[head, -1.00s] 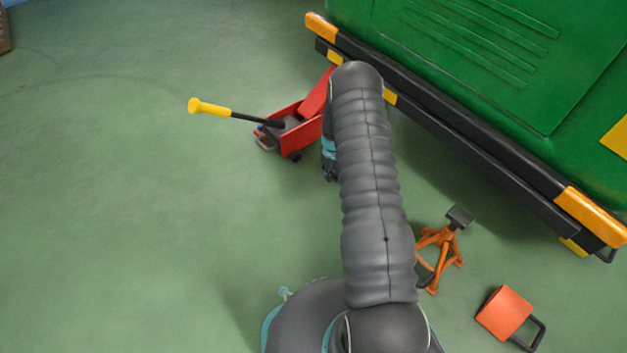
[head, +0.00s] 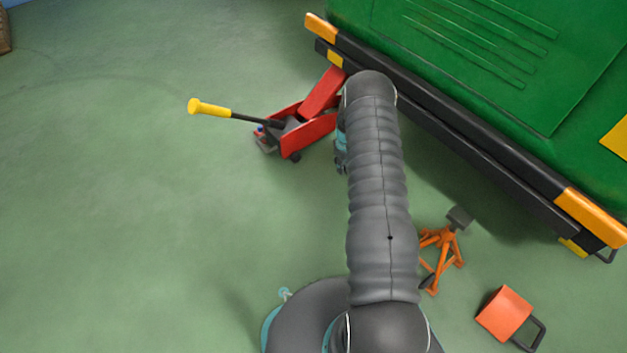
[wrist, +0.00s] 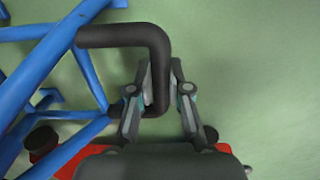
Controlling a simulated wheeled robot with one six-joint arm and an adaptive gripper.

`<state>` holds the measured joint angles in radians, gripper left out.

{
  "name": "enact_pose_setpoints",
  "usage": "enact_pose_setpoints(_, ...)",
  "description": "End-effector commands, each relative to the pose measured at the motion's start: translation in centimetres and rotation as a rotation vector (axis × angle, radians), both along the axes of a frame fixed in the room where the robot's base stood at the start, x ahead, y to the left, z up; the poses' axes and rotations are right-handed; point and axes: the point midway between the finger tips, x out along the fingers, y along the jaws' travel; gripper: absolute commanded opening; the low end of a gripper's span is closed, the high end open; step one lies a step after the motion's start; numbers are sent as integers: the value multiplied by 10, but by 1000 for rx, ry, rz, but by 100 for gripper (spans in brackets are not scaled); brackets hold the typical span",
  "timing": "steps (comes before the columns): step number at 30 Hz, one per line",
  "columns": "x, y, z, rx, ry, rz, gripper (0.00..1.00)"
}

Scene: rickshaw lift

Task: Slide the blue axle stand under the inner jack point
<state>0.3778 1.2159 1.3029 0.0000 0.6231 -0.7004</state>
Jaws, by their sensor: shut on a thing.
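The blue axle stand (wrist: 48,62) shows at the left of the wrist view as blue tubes with a black bent handle (wrist: 120,35). My gripper (wrist: 161,72) is shut on that handle. In the head view the stand is hidden behind my arm, and only a little of my gripper (head: 341,165) shows beside the arm. The green vehicle (head: 480,60) has a black bumper with yellow patches under it, one (head: 335,59) near the left end and another (head: 573,247) near the right. I cannot tell which is the inner jack point; my arm covers part of the bumper.
A red floor jack (head: 310,130) with a yellow-ended handle (head: 208,108) reaches the bumper, left of my arm. An orange axle stand (head: 440,250) stands right of my arm. An orange block (head: 504,313) with a black handle lies at lower right. The left floor is clear.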

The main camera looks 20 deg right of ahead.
Motion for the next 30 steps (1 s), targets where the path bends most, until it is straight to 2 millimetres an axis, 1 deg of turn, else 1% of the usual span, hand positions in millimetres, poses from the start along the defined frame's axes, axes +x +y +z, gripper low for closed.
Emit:
enact_pose_setpoints(1,3,-5,2,-3,-6,-1,0)
enact_pose_setpoints(30,20,-60,2,-3,-5,-1,0)
